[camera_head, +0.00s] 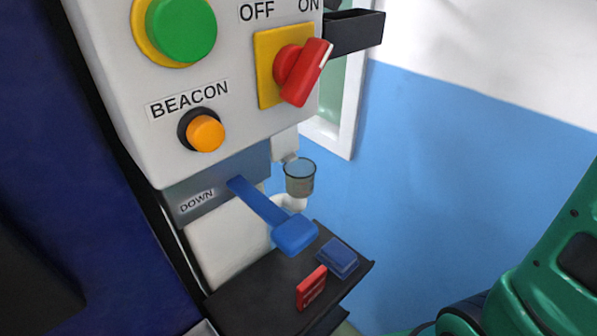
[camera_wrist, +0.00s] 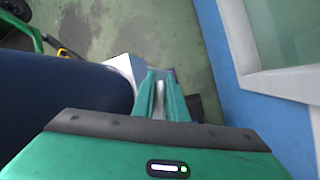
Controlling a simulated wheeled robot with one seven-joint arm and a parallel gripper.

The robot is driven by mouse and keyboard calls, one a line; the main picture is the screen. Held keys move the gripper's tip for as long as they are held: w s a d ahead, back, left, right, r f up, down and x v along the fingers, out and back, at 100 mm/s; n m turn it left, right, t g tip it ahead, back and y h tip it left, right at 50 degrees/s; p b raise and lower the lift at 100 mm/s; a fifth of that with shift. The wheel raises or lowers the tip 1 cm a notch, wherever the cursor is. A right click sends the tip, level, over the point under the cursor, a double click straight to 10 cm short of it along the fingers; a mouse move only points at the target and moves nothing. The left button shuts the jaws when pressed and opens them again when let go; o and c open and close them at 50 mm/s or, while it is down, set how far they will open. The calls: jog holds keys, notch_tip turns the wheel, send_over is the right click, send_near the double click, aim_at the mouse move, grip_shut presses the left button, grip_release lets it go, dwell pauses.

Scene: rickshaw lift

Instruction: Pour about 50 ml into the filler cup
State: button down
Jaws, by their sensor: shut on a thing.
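A see-through, grey-brown tinted cup (camera_head: 300,180) is beside the wall unit, below a small white bracket (camera_head: 286,146). A white round rim (camera_head: 291,202) shows just below it; I cannot tell which of the two is the filler cup. My gripper (camera_wrist: 161,84) shows in the wrist view with its green fingers close together on a narrow pale thing (camera_wrist: 160,86). Most of that thing is hidden by the fingers, so I cannot tell what it is. The head view does not show my fingertips. No pouring liquid is visible.
A control box (camera_head: 230,100) with a green button, red switch and orange beacon button hangs above. A blue lever (camera_head: 262,206) marked DOWN juts over a black shelf (camera_head: 250,295). On the shelf are a red block (camera_head: 311,288) and a blue block (camera_head: 338,258). Blue wall (camera_head: 430,190) behind.

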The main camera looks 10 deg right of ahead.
jog(key=shift+s+t+y, duration=0.25)
jog(key=shift+t+y, duration=0.05)
jog(key=shift+d+t+p, duration=0.15)
jog(key=shift+t+p, duration=0.15)
jog(key=shift+t, duration=0.1)
jog(key=shift+s+y, duration=0.1)
jog(key=shift+y, duration=0.2)
jog(key=shift+s+d+t+y+p, duration=0.2)
jog(key=shift+s+t+y+p, duration=0.15)
jog(key=shift+t+p, duration=0.6)
